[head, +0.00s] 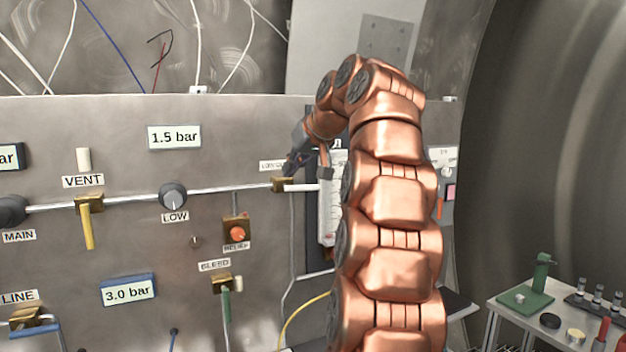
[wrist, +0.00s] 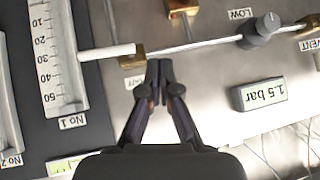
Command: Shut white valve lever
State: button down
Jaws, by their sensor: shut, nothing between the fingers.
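The white valve lever (head: 303,187) extends from a small brass valve body (head: 278,185) at the right end of the silver pipe on the steel panel. It lies roughly in line with the pipe. In the wrist view the white lever (wrist: 106,53) points left from the brass body (wrist: 132,59), over the edge of a scale plate. My gripper (wrist: 159,68) is shut and empty, with its fingertips close beside the brass body and the label there. I cannot tell whether they touch. In the head view my gripper (head: 290,168) is just above the valve, partly covering its label.
Along the panel are a yellow VENT lever (head: 88,228), a LOW knob (head: 173,196), an orange relief knob (head: 236,234) and a green BLEED lever (head: 226,304). A flow gauge, No 1 (wrist: 53,55), stands beside the valve. A side table (head: 494,309) holds small parts.

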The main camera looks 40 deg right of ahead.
jog(key=s+d+r+t+h, duration=0.1)
jog(key=s+d+r, duration=0.3)
jog(key=d, duration=0.5)
jog(key=shift+s+r+h, duration=0.15)
jog(key=shift+r+h, duration=0.25)
jog(key=shift+h, duration=0.3)
jog(key=b, duration=0.1)
send_over(300, 187)
jog(key=s+d, duration=0.2)
jog(key=s, duration=0.1)
notch_tip(300, 187, down, 6)
jog(key=shift+w+f, duration=0.15)
jog(key=shift+f, duration=0.7)
jog(key=shift+w+f, duration=0.1)
jog(key=shift+f, duration=0.7)
jog(key=shift+d+f, duration=0.1)
